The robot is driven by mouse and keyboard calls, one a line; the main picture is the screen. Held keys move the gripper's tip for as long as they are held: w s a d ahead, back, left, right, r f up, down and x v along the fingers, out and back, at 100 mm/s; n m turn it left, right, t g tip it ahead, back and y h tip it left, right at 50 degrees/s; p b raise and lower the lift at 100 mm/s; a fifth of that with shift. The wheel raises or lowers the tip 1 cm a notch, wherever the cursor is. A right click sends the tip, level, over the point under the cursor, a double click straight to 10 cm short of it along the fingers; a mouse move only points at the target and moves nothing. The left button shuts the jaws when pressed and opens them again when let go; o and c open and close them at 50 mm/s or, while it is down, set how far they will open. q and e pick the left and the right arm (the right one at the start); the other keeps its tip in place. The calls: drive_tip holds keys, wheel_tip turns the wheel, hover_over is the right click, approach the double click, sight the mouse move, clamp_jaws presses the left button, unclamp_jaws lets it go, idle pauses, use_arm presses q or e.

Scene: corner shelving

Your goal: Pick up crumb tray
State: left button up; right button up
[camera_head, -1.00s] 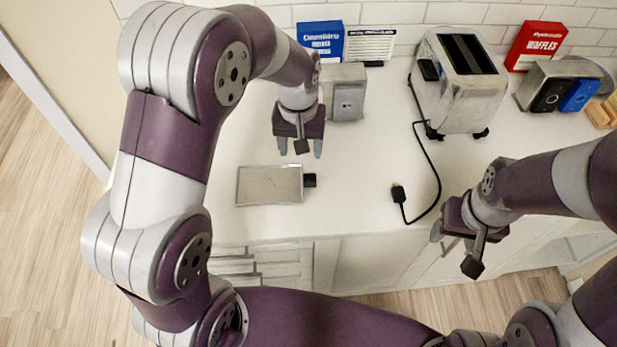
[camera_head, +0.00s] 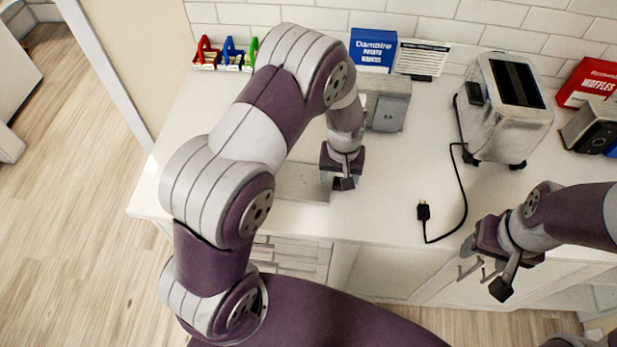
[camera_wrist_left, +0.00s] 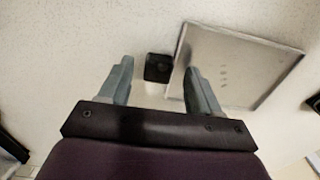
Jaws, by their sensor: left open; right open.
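The crumb tray (camera_head: 303,184) is a flat, shallow metal tray lying on the white counter, partly hidden by my left arm and gripper in the head view. In the left wrist view the tray (camera_wrist_left: 238,62) lies to the upper right, and its small black handle (camera_wrist_left: 158,67) shows between the fingertips. My left gripper (camera_head: 340,184) is open and empty over the handle end of the tray; its open fingers also show in the left wrist view (camera_wrist_left: 158,72). My right gripper (camera_head: 477,253) is open and empty near the counter's front edge, away from the tray.
A toaster (camera_head: 508,110) stands at the back right, its black cord and plug (camera_head: 424,211) on the counter. A grey metal box (camera_head: 388,104) stands behind my left gripper. A blue box (camera_head: 373,50), a card (camera_head: 422,60) and a red waffles box (camera_head: 589,84) stand along the tiled wall.

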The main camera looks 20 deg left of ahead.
use_arm(q)
drive_tip(key=shift+w+d+f, duration=0.1)
drive_tip(key=c, duration=1.2)
drive_tip(key=shift+o, duration=0.2)
